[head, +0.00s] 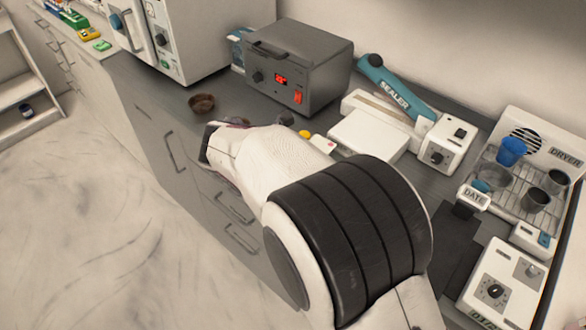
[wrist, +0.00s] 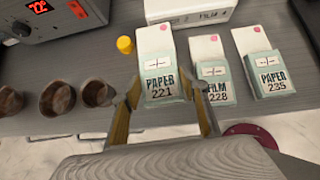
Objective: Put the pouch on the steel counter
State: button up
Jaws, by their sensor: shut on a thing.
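In the wrist view my gripper (wrist: 163,90) has its two fingertips at the side edges of a pale green and white pouch (wrist: 159,85) marked PAPER 221, and is shut on it. The pouch has a pink dot on its white top end. Two similar pouches lie to its right: one marked FILM 228 (wrist: 212,84) and one marked PAPER 235 (wrist: 268,75). The grey steel counter (wrist: 75,62) is under and behind them. In the head view the counter (head: 232,92) runs along the wall; my arm hides the fingers and most of the pouches.
Brown bowls (wrist: 56,97) stand left of my gripper, and a small yellow object (wrist: 124,44) lies near the held pouch. Behind are a grey device with a red display (head: 305,68), a white flat box (head: 368,136) and a sealer (head: 395,92). A drying rack (head: 510,185) is at right.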

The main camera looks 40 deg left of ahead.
jog(key=shift+f, duration=0.1)
jog(key=shift+f, duration=1.9)
jog(key=o, duration=1)
jog(key=shift+f, duration=0.1)
jog(key=shift+s+r, duration=0.1)
jog(key=shift+r, duration=0.15)
jog(key=shift+v, duration=3.6)
